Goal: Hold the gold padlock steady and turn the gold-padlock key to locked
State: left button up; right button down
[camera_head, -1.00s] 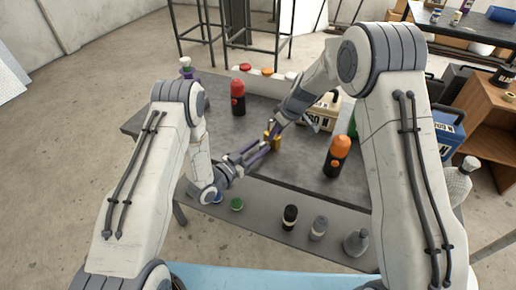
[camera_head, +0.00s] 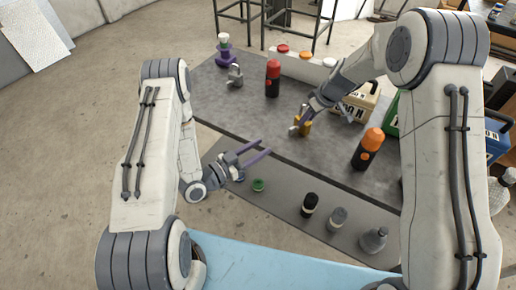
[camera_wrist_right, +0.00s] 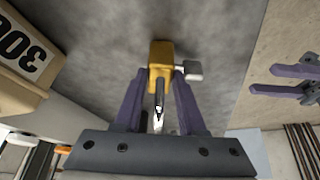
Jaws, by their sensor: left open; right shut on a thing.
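The gold padlock (camera_head: 305,127) stands on the grey table. In the right wrist view the gold padlock (camera_wrist_right: 160,62) is between the fingertips of my right gripper (camera_wrist_right: 160,78), which is shut on it. Its shackle runs back between the fingers. A pale grey key (camera_wrist_right: 192,71) sticks out of the padlock's side; in the head view the key (camera_head: 293,129) faces my left gripper. My left gripper (camera_head: 266,148) is open and empty, apart from the key, over the table's front. It also shows in the right wrist view (camera_wrist_right: 262,78). My right gripper (camera_head: 308,118) partly hides the padlock in the head view.
A black bottle with an orange cap (camera_head: 368,149) stands right of the padlock, and one with a red cap (camera_head: 273,78) behind it. A cream box (camera_head: 356,101) is close behind my right gripper. A grey padlock (camera_head: 235,75) is at the far left. Small bottles line the front shelf.

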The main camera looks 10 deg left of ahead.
dwell(0.3)
jog(key=shift+c, duration=2.1)
grip_release()
